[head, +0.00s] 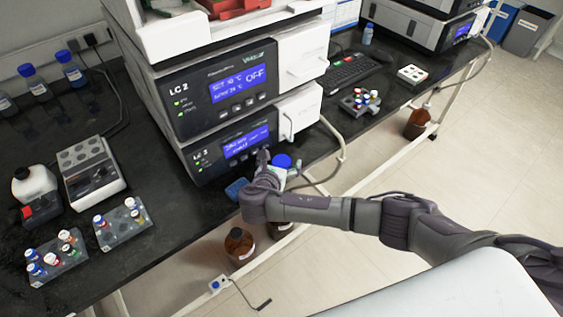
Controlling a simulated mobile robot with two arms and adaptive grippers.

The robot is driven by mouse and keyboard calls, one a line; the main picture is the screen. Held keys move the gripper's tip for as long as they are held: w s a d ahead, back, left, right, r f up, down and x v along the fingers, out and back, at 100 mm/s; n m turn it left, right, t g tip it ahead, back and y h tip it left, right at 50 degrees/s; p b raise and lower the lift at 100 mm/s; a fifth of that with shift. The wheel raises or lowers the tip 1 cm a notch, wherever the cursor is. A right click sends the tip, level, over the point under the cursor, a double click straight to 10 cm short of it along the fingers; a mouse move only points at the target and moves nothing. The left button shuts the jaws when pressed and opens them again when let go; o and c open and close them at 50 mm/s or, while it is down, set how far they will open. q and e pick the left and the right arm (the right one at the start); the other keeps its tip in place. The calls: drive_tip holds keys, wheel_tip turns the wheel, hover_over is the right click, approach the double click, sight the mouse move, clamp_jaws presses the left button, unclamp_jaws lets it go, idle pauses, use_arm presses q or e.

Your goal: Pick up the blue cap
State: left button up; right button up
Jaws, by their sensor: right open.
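A blue cap (282,161) sits on a white bottle or jar at the bench's front edge, before the LC 2 stack. My right gripper (264,162) is just left of this cap, its arm coming in from the right. Its fingers are small and partly hidden by its own wrist, which also covers part of the bottle. The gripper is open, and I see nothing held in it. I cannot tell whether it touches the cap. My left gripper is not in view.
The stacked LC 2 units (222,90) stand close behind the gripper. A low blue item (236,189) lies to its left. Vial racks (123,224) stand on the left bench. A brown bottle (239,246) stands below the bench edge.

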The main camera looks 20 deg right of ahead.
sight(282, 162)
drive_tip(key=c, duration=0.9)
drive_tip(key=shift+s+d+r, duration=0.15)
drive_tip(key=shift+r, duration=0.2)
wheel_tip(282, 162, up, 7)
drive_tip(key=shift+f, duration=0.2)
drive_tip(key=s+d, duration=0.2)
drive_tip(key=s, duration=0.4)
drive_tip(key=s+d, duration=0.2)
drive_tip(key=s, duration=0.4)
drive_tip(key=s+d, duration=0.2)
drive_tip(key=s, duration=0.4)
drive_tip(key=shift+s+d+f, duration=0.15)
drive_tip(key=shift+s+d, duration=0.1)
drive_tip(key=shift+d, duration=0.1)
